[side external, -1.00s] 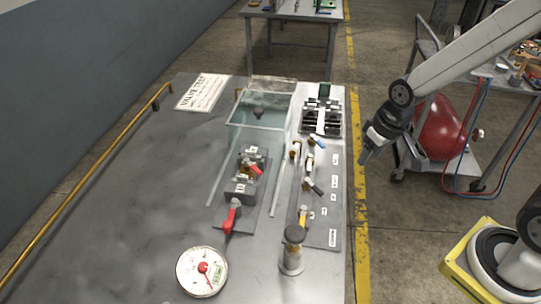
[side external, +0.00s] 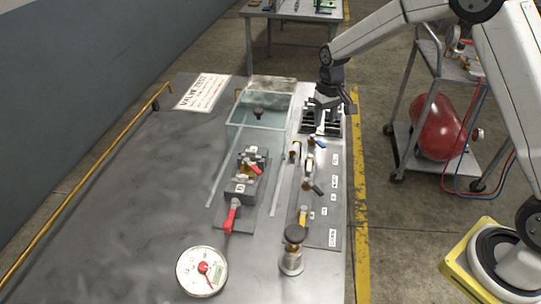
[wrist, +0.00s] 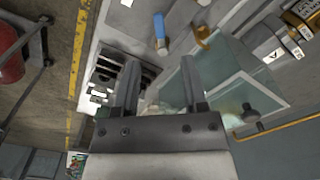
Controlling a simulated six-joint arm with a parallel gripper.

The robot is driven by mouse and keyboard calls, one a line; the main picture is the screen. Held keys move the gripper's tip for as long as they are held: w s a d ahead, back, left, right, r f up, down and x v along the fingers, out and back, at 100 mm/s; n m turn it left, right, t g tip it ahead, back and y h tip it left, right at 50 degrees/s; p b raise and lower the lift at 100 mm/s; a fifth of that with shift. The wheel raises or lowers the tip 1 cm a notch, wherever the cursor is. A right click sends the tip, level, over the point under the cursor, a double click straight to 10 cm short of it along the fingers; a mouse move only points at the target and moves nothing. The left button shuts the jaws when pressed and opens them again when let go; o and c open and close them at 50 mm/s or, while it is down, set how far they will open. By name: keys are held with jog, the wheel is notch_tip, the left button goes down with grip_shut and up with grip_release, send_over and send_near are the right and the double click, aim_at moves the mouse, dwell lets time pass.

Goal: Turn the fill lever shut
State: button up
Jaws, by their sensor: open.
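Several levers stand on the metal bench; their labels are too small to read, so I cannot tell which is the fill lever. On the grey plate (side external: 322,236) at right are a blue lever (side external: 320,143), a brass-orange one (side external: 296,149), a dark one (side external: 317,190) and a yellow one (side external: 303,214). Two red levers stand further left, an upper one (side external: 256,169) and a lower one (side external: 231,216). My gripper (side external: 331,106) is open and empty above the dark slotted rack, behind the blue lever. In the wrist view my fingers (wrist: 160,86) are apart, with the blue lever (wrist: 160,30) beyond them.
A clear tank (side external: 259,110) stands left of the gripper. The dark slotted rack (side external: 314,124) is under it. A round gauge (side external: 202,271) and a capped cylinder (side external: 292,258) stand at the front. A cart with a red tank (side external: 438,127) is at right.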

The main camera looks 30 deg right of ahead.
aim_at(321, 143)
jog(key=shift+w+d+f, duration=0.1)
jog(key=shift+w, duration=0.1)
jog(key=shift+f, duration=0.1)
jog(key=shift+f, duration=3.8)
grip_shut()
